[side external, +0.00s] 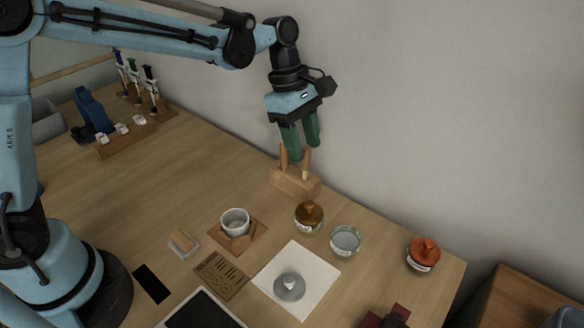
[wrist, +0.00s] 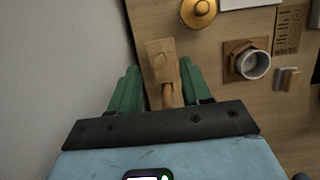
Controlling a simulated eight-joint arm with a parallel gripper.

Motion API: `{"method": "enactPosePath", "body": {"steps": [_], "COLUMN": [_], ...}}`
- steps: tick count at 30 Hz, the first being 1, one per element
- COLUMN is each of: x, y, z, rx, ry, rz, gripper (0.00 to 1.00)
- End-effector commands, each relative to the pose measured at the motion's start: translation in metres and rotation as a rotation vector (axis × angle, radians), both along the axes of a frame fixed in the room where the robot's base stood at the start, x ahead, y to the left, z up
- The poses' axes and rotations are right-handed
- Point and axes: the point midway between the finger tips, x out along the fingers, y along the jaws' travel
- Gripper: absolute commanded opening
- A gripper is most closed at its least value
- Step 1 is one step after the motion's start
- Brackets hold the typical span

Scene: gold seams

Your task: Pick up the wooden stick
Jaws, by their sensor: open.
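In the wrist view, a wooden stick (wrist: 168,93) rises from the block (wrist: 158,50) between the open fingers (wrist: 158,68). I cannot tell whether a finger touches it.
An amber-topped jar (side external: 309,217), a glass jar (side external: 346,241) and an orange-topped jar (side external: 423,254) stand right of the block. A white cup (side external: 235,221) sits on a wooden coaster. A pipette rack (side external: 145,98) is at the far left. The wall is close behind.

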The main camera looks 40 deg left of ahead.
Motion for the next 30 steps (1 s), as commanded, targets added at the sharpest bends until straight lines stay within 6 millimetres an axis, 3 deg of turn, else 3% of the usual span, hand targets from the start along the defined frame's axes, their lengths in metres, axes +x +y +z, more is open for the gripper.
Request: {"method": "enactPosePath", "body": {"steps": [9,19,28,30], "x": [0.000,-0.001,-0.001,-0.001], "y": [-0.012,-0.013,-0.013,-0.013], "z": [-0.040,-0.045,-0.045,-0.045], "rx": [0.000,0.000,0.000,0.000], "ry": [0.000,0.000,0.000,0.000], "rz": [-0.001,-0.001,-0.001,-0.001], "gripper": [0.48,0.48,0.02,0.00]}}
